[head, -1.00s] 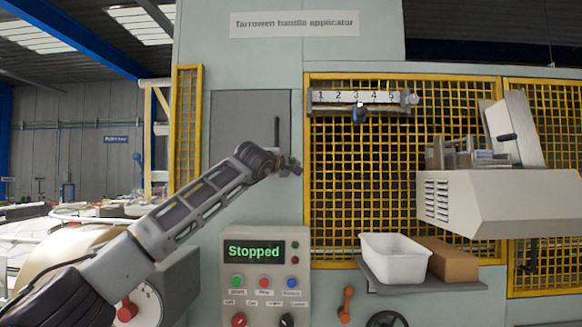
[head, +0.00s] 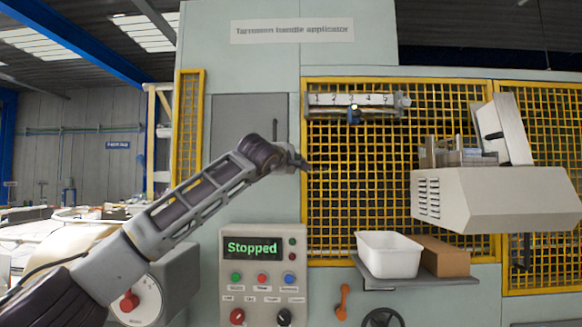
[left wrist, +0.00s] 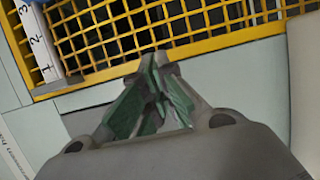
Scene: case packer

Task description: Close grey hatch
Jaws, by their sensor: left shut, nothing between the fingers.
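The grey hatch (head: 235,118) is a flat panel in the pale green machine front, with a dark upright handle (head: 275,129) near its right edge. It looks flush with the front; I cannot tell whether a narrow gap remains. My left arm crosses the hatch's lower part. My left gripper (head: 304,163) is just right of the hatch, in front of the yellow mesh frame's left edge, apart from the handle. In the left wrist view, its green-padded fingers (left wrist: 152,92) are together and empty. The hatch is not clearly seen there. My right gripper is out of view.
A yellow mesh guard (head: 350,190) with a numbered scale (head: 352,99) lies right of the hatch. A control panel (head: 264,270) reading "Stopped" is below. A white bin (head: 388,262) and brown box (head: 445,260) sit on a shelf. A beige unit (head: 490,200) juts out at right.

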